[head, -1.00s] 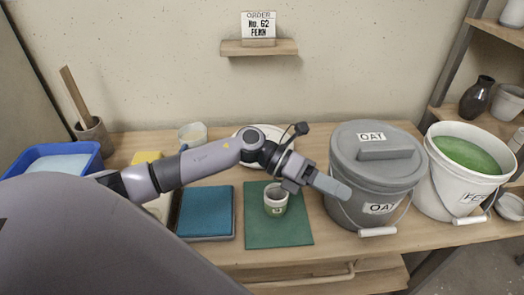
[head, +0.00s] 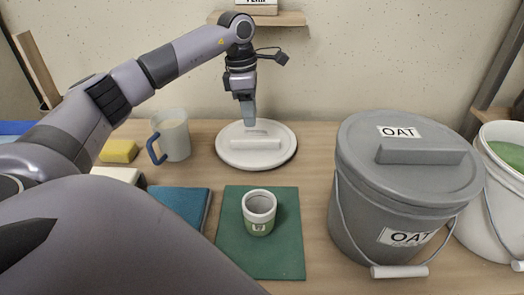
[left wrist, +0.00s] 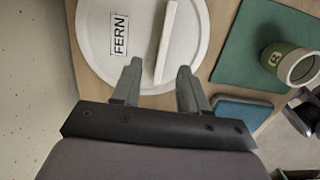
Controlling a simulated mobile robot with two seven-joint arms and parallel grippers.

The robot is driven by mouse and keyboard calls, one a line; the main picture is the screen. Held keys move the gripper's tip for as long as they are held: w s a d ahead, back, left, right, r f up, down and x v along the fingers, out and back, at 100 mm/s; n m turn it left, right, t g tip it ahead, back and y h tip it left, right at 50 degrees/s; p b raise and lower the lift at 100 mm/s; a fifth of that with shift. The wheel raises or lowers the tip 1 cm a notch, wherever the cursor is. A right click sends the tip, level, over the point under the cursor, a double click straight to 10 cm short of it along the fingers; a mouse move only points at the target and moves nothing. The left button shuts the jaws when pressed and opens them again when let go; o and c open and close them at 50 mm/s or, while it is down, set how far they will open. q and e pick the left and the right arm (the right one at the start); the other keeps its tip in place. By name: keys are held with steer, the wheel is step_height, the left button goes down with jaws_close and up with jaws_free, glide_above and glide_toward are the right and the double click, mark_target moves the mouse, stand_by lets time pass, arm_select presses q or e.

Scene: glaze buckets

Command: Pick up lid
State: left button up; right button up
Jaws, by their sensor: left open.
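The white round lid (head: 278,158) lies flat on the table at the back middle. It has a raised bar handle (head: 255,144) across it. In the left wrist view the lid (left wrist: 97,55) carries a FERN label, and its bar handle (left wrist: 166,42) points towards the space between my fingers. My left gripper (head: 247,122) points down over the lid's far part. In the left wrist view the left gripper (left wrist: 158,82) is open, its fingertips to either side of the handle's near end, with nothing held. My right gripper is not in view.
A grey OAT bucket (head: 395,215) with its own lid stands on the right, beside a white bucket (head: 497,217) with green contents. A small cup (head: 258,222) stands on a green mat (head: 285,262). A jug (head: 173,138) and yellow sponge (head: 118,151) stand left of the lid.

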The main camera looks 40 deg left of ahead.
mark_target(254, 139)
arm_select(q)
steer(key=shift+w+d+f, duration=0.1)
steer(key=shift+f, duration=0.75)
steer(key=shift+d+f+b, duration=0.1)
steer(key=shift+f+b, duration=0.3)
steer(key=shift+f, duration=0.3)
steer(key=f, duration=0.1)
steer(key=f+b, duration=0.1)
steer(key=f, duration=0.1)
steer(key=shift+d+f, duration=0.3)
steer(key=shift+f, duration=0.35)
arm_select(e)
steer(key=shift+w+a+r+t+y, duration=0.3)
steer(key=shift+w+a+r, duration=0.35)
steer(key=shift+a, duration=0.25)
arm_select(q)
steer(key=shift+f, duration=0.2)
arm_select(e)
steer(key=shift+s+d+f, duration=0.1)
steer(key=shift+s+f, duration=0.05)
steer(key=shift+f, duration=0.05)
arm_select(q)
jaws_close()
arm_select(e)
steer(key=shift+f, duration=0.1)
